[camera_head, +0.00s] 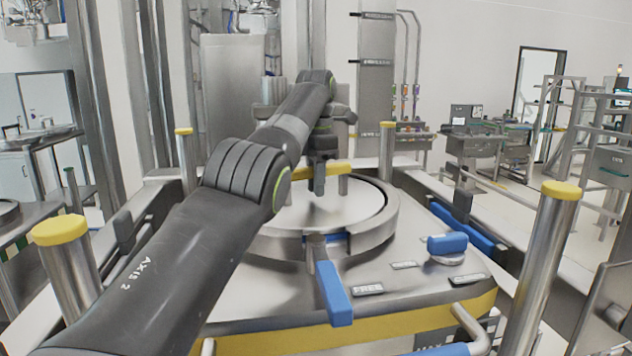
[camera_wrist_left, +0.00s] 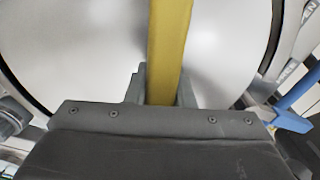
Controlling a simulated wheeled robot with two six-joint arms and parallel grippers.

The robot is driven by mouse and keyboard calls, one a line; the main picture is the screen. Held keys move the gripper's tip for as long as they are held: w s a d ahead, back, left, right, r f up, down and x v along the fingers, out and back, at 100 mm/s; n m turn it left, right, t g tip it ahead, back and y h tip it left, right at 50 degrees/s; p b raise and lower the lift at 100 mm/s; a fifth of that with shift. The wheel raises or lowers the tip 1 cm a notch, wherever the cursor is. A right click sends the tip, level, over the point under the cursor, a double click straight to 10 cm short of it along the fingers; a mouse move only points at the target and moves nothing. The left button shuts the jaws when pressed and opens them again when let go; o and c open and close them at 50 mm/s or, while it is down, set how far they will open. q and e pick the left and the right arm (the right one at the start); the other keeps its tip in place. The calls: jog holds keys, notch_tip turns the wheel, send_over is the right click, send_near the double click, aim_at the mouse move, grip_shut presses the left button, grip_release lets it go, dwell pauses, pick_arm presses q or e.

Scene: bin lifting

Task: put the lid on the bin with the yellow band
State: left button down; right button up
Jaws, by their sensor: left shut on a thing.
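The bin (camera_head: 400,320) with the yellow band stands in front of me, its top a metal deck with a round raised ring (camera_head: 388,222). The round metal lid (camera_head: 345,212) lies inside the ring in the head view; I cannot tell whether it is fully seated. A yellow bar handle (camera_head: 337,168) runs across the lid on posts. My left gripper (camera_head: 318,178) is shut on this handle from above. In the left wrist view the handle (camera_wrist_left: 170,50) passes between the fingers (camera_wrist_left: 160,92), with the lid (camera_wrist_left: 105,40) beneath. My right gripper is not in view.
A blue lever (camera_head: 333,292) sticks out at the front of the ring, and a blue knob (camera_head: 447,243) sits on the deck at right. Metal posts with yellow caps (camera_head: 561,190) stand around the bin. Workbenches and racks stand farther back.

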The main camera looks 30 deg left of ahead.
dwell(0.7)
pick_arm(q)
jog(key=c, duration=1.2)
grip_release()
jog(key=shift+s, duration=0.15)
